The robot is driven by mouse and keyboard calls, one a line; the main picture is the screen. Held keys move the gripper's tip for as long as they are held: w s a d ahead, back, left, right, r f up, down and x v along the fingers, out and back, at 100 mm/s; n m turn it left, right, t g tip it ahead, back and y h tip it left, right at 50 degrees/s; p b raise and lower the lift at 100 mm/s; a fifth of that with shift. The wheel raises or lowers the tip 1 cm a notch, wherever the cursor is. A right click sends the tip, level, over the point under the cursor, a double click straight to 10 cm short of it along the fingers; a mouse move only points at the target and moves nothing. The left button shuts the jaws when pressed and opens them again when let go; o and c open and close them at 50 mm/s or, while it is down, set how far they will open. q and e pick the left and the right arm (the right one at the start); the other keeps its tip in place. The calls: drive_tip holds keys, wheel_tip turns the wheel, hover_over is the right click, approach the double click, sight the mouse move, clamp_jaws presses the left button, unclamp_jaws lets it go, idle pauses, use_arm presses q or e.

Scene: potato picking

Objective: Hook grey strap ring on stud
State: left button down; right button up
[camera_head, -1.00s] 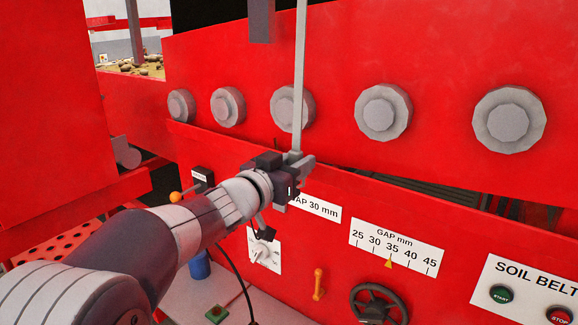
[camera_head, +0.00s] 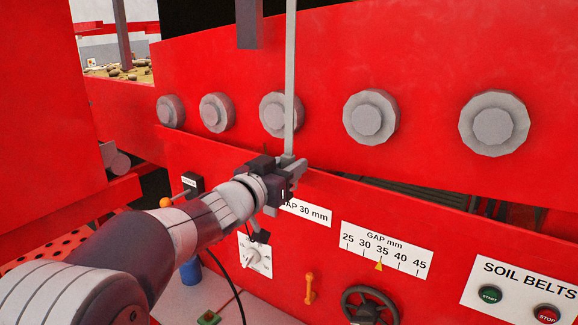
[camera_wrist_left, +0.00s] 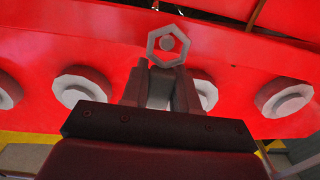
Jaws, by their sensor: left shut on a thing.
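The grey strap (camera_head: 290,80) hangs as a straight narrow band in front of the red panel. My left gripper (camera_head: 290,166) is shut on its lower end. In the left wrist view the gripper (camera_wrist_left: 160,88) points at the panel, with the grey six-sided strap ring (camera_wrist_left: 153,49) just beyond its fingers. In the head view the ring and stud cannot be made out. My right gripper is not in view.
Several grey round rollers (camera_head: 371,117) stick out along the red panel (camera_head: 420,60). A dark grey post (camera_head: 248,22) hangs left of the strap. Below are a gap scale (camera_head: 387,250), handwheel (camera_head: 368,306), orange lever (camera_head: 310,288), knob (camera_head: 250,256) and soil belt buttons (camera_head: 490,294).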

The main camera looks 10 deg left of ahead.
use_arm(q)
drive_tip(key=shift+w, duration=0.1)
idle(0.3)
drive_tip(key=shift+x, duration=1.25)
drive_tip(key=shift+r+p, duration=0.35)
drive_tip(key=shift+p, duration=0.35)
drive_tip(key=c, duration=0.8)
unclamp_jaws()
